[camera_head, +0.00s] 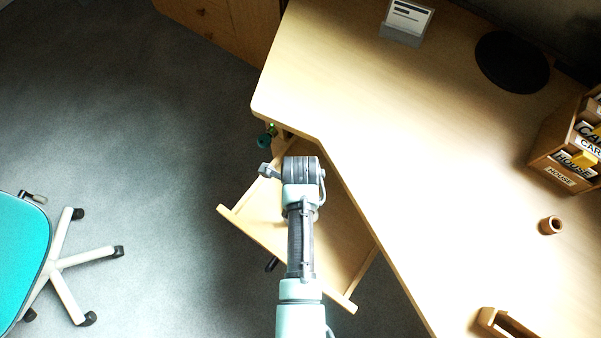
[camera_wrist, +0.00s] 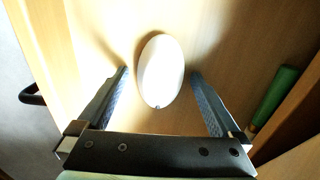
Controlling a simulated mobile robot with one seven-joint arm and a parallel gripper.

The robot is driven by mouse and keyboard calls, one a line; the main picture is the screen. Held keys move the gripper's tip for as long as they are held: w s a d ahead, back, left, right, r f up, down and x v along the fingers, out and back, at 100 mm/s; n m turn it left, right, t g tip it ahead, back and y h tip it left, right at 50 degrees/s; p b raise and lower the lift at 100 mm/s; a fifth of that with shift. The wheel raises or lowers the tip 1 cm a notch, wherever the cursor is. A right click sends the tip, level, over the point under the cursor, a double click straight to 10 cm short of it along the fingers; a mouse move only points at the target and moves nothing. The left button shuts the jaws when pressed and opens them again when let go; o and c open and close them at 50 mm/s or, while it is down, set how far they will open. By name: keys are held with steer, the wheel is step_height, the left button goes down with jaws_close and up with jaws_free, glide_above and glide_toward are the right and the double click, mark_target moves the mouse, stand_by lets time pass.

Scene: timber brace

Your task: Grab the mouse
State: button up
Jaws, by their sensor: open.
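The mouse (camera_wrist: 161,70) is a smooth white oval in the wrist view, lying on the light wooden floor of a pulled-out drawer (camera_head: 345,235). My gripper (camera_wrist: 160,74) is open, with one dark finger on each side of the mouse and a gap to both. I cannot tell how far the fingertips are above the drawer floor. In the head view my arm reaches over the drawer and hides the mouse; the fingers cannot be made out there.
A green object (camera_wrist: 274,96) lies right of the mouse by a wooden wall. The desk top (camera_head: 400,150) overhangs the drawer's right side. A card holder (camera_head: 402,31), black disc (camera_head: 512,62), wooden organizer (camera_head: 560,150) and small brown pot (camera_head: 550,225) stand on it. A teal chair (camera_head: 22,250) is left.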

steer(key=c, duration=1.4)
steer(key=shift+r, duration=0.1)
